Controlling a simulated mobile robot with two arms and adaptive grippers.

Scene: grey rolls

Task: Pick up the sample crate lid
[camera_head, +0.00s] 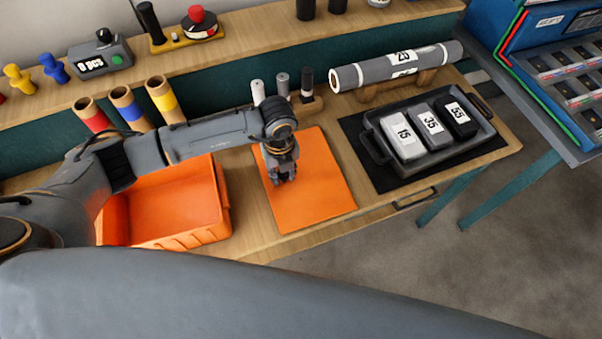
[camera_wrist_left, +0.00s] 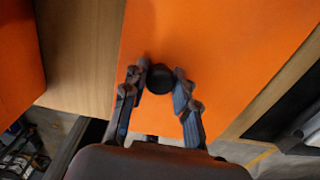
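The sample crate lid (camera_head: 314,194) is a flat orange panel. It appears to lie on the wooden bench, right of the open orange crate (camera_head: 222,205). It fills much of the left wrist view (camera_wrist_left: 225,45), where its round black knob (camera_wrist_left: 160,78) shows. My left gripper (camera_head: 285,178) points down over the lid and hides the knob in the head view. In the left wrist view its fingertips (camera_wrist_left: 161,75) are drawn in on both sides of the knob and appear to touch it. My right gripper is not in view.
A black tray (camera_head: 375,153) with several numbered blocks stands on a dark mat at the right. A grey roll (camera_head: 440,59) lies on a stand behind it. Small cylinders (camera_head: 282,84) stand behind the lid. Several coloured tubes (camera_head: 126,105) stand behind the crate.

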